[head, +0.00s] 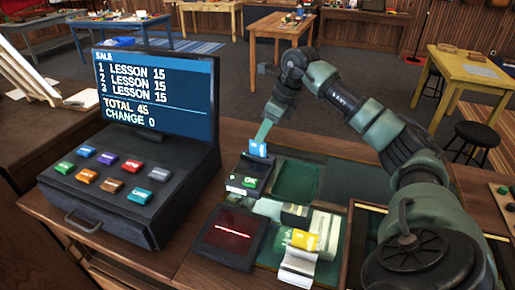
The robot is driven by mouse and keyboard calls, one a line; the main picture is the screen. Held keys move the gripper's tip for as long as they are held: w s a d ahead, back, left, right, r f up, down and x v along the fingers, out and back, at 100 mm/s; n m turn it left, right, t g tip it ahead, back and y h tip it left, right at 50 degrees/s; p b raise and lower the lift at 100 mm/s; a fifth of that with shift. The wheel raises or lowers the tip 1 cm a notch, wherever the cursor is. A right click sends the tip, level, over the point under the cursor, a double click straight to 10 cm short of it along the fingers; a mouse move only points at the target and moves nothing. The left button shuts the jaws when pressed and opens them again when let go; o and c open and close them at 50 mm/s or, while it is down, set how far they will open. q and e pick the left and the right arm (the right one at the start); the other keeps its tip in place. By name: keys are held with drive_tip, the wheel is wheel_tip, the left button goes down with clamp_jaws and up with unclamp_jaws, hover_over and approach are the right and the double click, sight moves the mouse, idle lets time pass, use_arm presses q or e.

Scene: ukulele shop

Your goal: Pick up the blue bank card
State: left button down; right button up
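The blue bank card (258,149) stands upright at the back of a small dark card terminal (247,183) on the counter. My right gripper (263,136) reaches down from above, with its greenish fingertips at the card's top edge. The fingers overlap in this view, so I cannot tell whether they are closed on the card or only beside it. The card's lower edge is hidden by the terminal or just behind it. My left gripper is out of view.
A cash register (150,185) with a lit screen stands left of the terminal. In front lie a scanner with a red line (230,236), a yellow item (303,240) and a paper slip (297,268). A green mat area (296,182) to the right is clear.

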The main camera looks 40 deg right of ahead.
sight(258, 146)
drive_tip(key=p+x, duration=0.2)
drive_tip(key=x, duration=0.3)
drive_tip(key=shift+d+f, duration=0.15)
drive_tip(key=shift+f, duration=0.2)
drive_tip(key=shift+w+f, duration=0.1)
drive_tip(key=shift+f, duration=0.2)
clamp_jaws()
